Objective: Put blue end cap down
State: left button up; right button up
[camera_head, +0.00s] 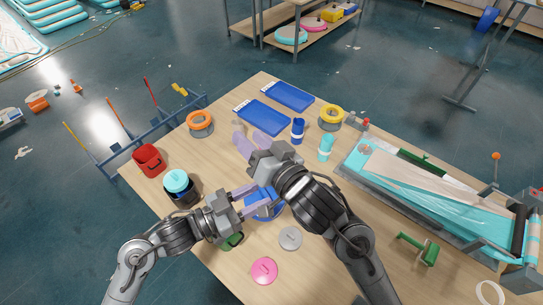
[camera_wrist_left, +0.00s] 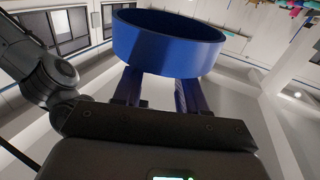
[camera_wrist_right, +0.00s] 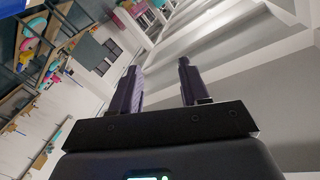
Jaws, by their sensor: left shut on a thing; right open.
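The blue end cap (camera_wrist_left: 168,45) is a wide round blue piece between the purple fingertips of my left gripper (camera_wrist_left: 155,88), filling the top of the left wrist view. In the head view it shows partly (camera_head: 265,208) at the middle of the table, with my left gripper (camera_head: 252,200) shut on it. The right arm and the fingers cover part of it. I cannot tell whether it touches the tabletop. My right gripper (camera_head: 256,142) is open and empty above the table, beyond the cap; its spread fingers also show in the right wrist view (camera_wrist_right: 158,85).
The wooden table (camera_head: 215,270) holds a grey disc (camera_head: 290,238) and a pink disc (camera_head: 264,270) in front. A dark jar with teal lid (camera_head: 180,188) and red bin (camera_head: 149,160) stand left. Blue trays (camera_head: 263,117) lie behind; a long teal-sheeted tray (camera_head: 430,200) lies right.

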jog(key=s+a+r+n+g+y, duration=0.3)
jog(key=s+a+n, duration=0.1)
jog(key=a, duration=0.4)
jog(key=s+a+r+n+g+y, duration=0.3)
jog(key=a+n+g, duration=0.1)
jog(key=a, duration=0.3)
jog(key=s+a+f+n+g, duration=0.2)
jog(key=s+a+n+g, duration=0.1)
jog(key=s+a+g, duration=0.1)
jog(key=m+g+h, duration=0.3)
jog(key=m+h, duration=0.3)
jog(key=h, duration=0.8)
send_over(260, 199)
jog(key=d, duration=0.3)
notch_tip(260, 199, down, 4)
jog(key=f, duration=0.3)
jog(key=a+f, duration=0.1)
jog(key=f, duration=0.3)
jog(key=a+f, duration=0.1)
jog(key=f, duration=0.3)
jog(key=shift+a, duration=0.1)
